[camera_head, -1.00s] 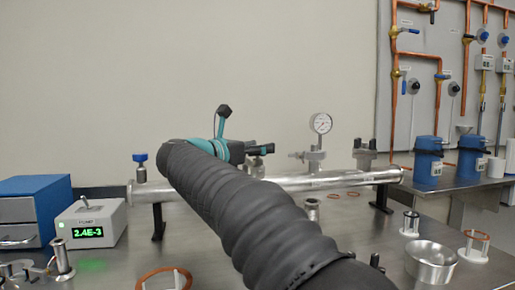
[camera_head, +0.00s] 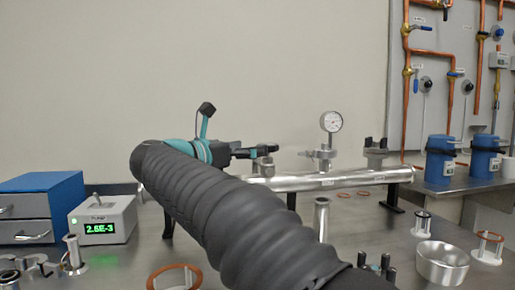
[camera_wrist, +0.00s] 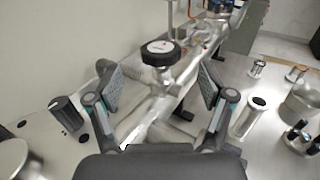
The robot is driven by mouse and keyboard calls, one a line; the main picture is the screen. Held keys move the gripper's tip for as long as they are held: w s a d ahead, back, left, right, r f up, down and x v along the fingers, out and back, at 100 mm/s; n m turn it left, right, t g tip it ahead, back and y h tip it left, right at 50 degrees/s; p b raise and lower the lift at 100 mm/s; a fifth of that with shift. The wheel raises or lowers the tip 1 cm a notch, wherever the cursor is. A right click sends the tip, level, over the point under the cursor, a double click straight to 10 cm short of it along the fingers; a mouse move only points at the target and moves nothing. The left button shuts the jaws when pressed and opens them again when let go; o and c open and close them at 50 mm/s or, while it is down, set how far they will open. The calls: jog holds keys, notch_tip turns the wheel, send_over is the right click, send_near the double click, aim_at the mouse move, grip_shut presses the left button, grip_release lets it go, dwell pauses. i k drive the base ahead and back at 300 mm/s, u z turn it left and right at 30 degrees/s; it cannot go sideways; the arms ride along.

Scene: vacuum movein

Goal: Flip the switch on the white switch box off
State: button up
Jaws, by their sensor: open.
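The white switch box (camera_head: 102,222) stands on the steel table at the left in the head view. Its green display reads 2.6E-3, and a small switch (camera_head: 96,203) stands up on its top; I cannot tell its setting. My gripper (camera_head: 262,152) is beyond my dark sleeved arm, well to the right of the box, by the steel tube. In the wrist view my gripper (camera_wrist: 163,86) is open, its two padded fingers wide apart. A black round knob (camera_wrist: 160,52) on a steel valve shows between and beyond them. I cannot make out the switch box in the wrist view.
A blue drawer unit (camera_head: 40,205) stands left of the box. A long steel tube (camera_head: 335,180) on black stands carries a gauge (camera_head: 331,122). Steel fittings (camera_head: 72,255) and a copper ring (camera_head: 160,272) lie in front. A steel bowl (camera_head: 441,263) is at the right.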

aim_at(95, 194)
jog(key=k, duration=1)
